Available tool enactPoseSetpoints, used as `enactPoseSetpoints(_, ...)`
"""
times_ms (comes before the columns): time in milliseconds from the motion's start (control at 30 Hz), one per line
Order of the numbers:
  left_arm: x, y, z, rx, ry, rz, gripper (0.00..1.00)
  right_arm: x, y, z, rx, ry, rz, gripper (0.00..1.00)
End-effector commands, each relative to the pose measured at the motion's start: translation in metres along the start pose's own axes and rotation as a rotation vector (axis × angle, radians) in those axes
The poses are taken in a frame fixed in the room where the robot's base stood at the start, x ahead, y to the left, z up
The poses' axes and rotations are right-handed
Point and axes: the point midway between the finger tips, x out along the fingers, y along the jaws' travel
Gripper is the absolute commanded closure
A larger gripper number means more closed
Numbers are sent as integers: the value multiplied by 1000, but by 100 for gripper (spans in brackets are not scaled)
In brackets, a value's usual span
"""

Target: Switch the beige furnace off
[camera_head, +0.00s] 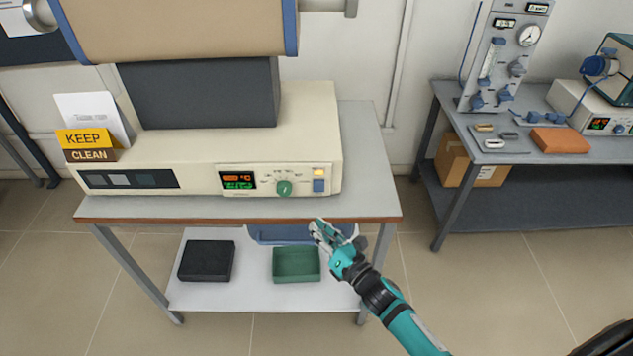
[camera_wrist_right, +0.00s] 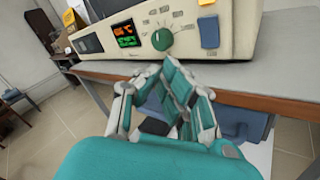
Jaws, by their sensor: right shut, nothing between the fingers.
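The beige furnace (camera_head: 210,150) stands on a grey table. Its front panel has a lit display (camera_head: 238,181) with orange and green digits, a green round knob (camera_head: 284,188) and a blue switch (camera_head: 319,186) with a lit amber lamp (camera_head: 319,172) above it. The wrist view shows the knob (camera_wrist_right: 162,39) and the blue switch (camera_wrist_right: 209,32) too. My right gripper (camera_head: 317,226) is shut and empty, in front of the table's front edge and below the switch, apart from the panel. In the wrist view its fingertips (camera_wrist_right: 188,68) show just below the panel. My left gripper is not in view.
The table's front edge (camera_head: 150,220) runs below the panel. The lower shelf (camera_head: 220,298) holds a black box (camera_head: 206,261), a green tray (camera_head: 296,264) and a blue item. A second bench (camera_head: 470,135) with equipment stands at the right. Open floor lies between.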

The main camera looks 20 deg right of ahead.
Motion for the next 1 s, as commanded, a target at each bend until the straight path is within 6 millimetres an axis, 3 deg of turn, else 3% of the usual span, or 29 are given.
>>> enactPoseSetpoints(267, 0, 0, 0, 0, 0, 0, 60, 4, -3, 2, 2, 0, 0, 100)
enactPoseSetpoints(800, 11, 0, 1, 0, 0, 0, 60, 59, -33, 30, 2, 0, 0, 100)
enactPoseSetpoints(1000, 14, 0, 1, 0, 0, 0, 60, 68, -38, 35, 3, 1, -2, 100)
